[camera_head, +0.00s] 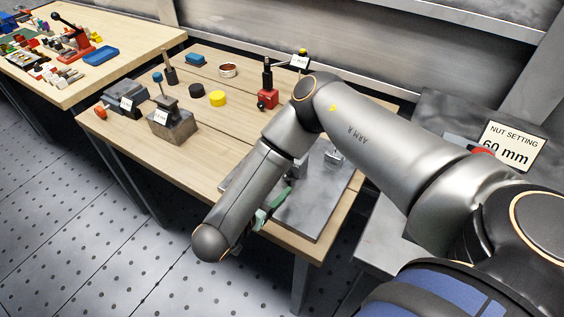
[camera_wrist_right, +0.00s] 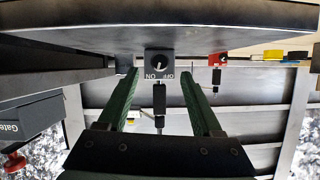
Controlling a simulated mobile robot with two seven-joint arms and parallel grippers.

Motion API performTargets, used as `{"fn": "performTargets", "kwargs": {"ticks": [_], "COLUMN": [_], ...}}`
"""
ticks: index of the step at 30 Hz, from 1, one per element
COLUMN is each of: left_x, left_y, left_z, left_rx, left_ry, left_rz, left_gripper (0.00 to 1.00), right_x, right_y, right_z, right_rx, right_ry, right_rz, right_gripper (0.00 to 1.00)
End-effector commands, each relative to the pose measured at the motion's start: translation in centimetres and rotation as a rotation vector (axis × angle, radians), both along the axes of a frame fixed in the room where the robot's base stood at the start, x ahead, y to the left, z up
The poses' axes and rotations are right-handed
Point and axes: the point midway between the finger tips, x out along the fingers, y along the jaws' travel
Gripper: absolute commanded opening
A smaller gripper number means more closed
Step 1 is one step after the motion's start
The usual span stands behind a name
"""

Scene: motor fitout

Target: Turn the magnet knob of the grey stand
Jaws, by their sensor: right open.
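The grey stand's block (camera_wrist_right: 150,56) with its dark round knob (camera_wrist_right: 160,65) shows upside down in the right wrist view. The ON and OFF marks are beside the knob, and a black post (camera_wrist_right: 159,98) extends from the block. My right gripper (camera_wrist_right: 158,76) is open, its two green fingers on either side of the knob's line of sight, with nothing between them. I cannot tell how far the fingertips are from the knob. In the head view my right arm covers much of the work area, and only part of the green gripper (camera_head: 268,208) shows. My left gripper is not in view.
A red stand (camera_head: 267,98) with a black post stands on the wooden table (camera_head: 215,65). Black and yellow discs (camera_head: 217,98), a grey block (camera_head: 172,128) and a vise-like tool (camera_head: 125,100) are to the left. A grey plate (camera_head: 315,215) lies near the front.

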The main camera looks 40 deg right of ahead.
Motion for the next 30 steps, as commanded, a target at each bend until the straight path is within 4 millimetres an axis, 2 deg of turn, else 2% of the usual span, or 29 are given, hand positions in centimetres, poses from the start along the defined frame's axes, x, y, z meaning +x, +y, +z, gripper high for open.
{"fn": "performTargets", "kwargs": {"ticks": [3,9,21,23,30], "left_x": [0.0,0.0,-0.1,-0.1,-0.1], "left_y": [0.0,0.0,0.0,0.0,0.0], "left_z": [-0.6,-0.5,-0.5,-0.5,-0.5], "left_rx": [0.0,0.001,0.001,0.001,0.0], "left_ry": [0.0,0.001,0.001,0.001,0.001], "left_rz": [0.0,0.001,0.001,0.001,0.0], "left_gripper": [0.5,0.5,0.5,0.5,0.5], "right_x": [0.6,1.6,1.9,1.9,1.9], "right_y": [-1.7,-3.6,-4.3,-4.3,-4.2], "right_z": [-1.0,-1.6,-2.0,-2.0,-2.0], "right_rx": [0.002,-0.001,0.0,0.0,0.001], "right_ry": [0.004,0.002,0.002,0.002,0.002], "right_rz": [-0.006,-0.001,0.0,0.0,0.0], "right_gripper": [0.67,0.67,0.67,0.62,0.35]}}
